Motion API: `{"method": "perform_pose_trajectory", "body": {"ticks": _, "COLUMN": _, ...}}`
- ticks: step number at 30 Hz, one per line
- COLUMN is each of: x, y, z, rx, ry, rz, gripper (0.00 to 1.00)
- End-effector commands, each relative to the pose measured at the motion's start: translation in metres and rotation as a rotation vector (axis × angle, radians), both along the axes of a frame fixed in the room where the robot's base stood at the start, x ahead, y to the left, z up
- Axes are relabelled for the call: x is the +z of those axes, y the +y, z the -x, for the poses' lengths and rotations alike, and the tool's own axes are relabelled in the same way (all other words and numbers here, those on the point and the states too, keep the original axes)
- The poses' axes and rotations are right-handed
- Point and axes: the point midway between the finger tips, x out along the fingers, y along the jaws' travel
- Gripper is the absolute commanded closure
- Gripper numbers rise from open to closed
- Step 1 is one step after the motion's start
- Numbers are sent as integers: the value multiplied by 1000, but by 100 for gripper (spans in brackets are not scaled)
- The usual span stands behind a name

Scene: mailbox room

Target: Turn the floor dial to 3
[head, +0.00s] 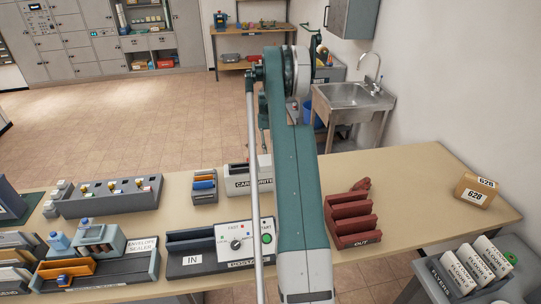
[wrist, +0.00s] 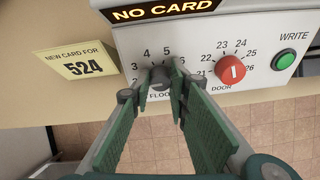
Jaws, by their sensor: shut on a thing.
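The floor dial (wrist: 159,74) is a dark knob on the light face of the card writer (wrist: 195,32), with numbers such as 3, 4 and 5 around it. In the wrist view the two green fingers of my gripper (wrist: 162,86) stand on either side of the knob and are shut on it. The knob's pointer setting cannot be read clearly. In the head view the card writer (head: 240,184) shows at the back of the table, partly covered by my arm, and my gripper is hidden.
A red door dial (wrist: 231,69) sits close to the right of my fingers, with a green WRITE button (wrist: 285,59) beyond it. The display (wrist: 165,10) reads NO CARD. A yellow note (wrist: 77,62) reads 524. A red OUT rack (head: 352,217) stands right of my arm.

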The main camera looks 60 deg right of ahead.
Motion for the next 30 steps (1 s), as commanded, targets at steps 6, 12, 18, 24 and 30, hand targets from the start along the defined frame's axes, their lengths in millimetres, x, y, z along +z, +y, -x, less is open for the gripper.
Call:
{"method": "perform_pose_trajectory", "body": {"ticks": 6, "x": -2, "y": 1, "z": -1, "rx": -120, "ry": 59, "rz": 60, "gripper": 94}}
{"method": "perform_pose_trajectory", "body": {"ticks": 12, "x": -2, "y": 2, "z": -2, "rx": -254, "ry": 123, "rz": 124, "gripper": 94}}
{"method": "perform_pose_trajectory", "body": {"ticks": 18, "x": -2, "y": 2, "z": -2, "rx": -374, "ry": 180, "rz": 182, "gripper": 94}}
{"method": "perform_pose_trajectory", "body": {"ticks": 24, "x": -1, "y": 2, "z": -3, "rx": -453, "ry": 218, "rz": 219, "gripper": 94}}
{"method": "perform_pose_trajectory", "body": {"ticks": 30, "x": 0, "y": 2, "z": -3, "rx": -484, "ry": 233, "rz": 234, "gripper": 94}}
